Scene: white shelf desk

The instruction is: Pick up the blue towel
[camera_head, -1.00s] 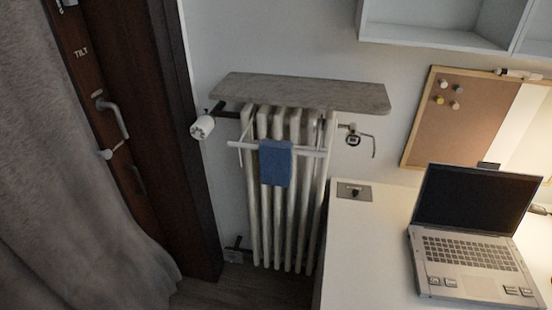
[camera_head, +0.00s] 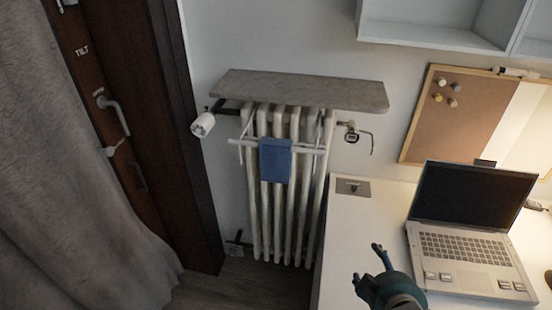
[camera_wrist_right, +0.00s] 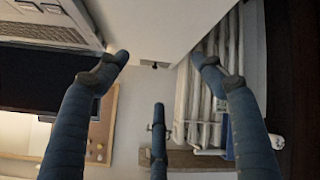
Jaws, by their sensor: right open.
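The blue towel (camera_head: 275,162) hangs folded over a white rail (camera_head: 307,149) on the front of the radiator. My right gripper (camera_head: 367,263) is open and empty over the left part of the desk, below and to the right of the towel and well apart from it. In the right wrist view its fingers (camera_wrist_right: 160,62) are spread with nothing between them. There the towel is mostly hidden behind the right-hand finger. My left gripper is not in view.
The white radiator (camera_head: 265,215) stands under a grey shelf board (camera_head: 300,90). The white desk (camera_head: 365,230) carries an open laptop (camera_head: 470,240), close to the right of my right gripper. A curtain (camera_head: 60,180) and dark door (camera_head: 140,130) are at left.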

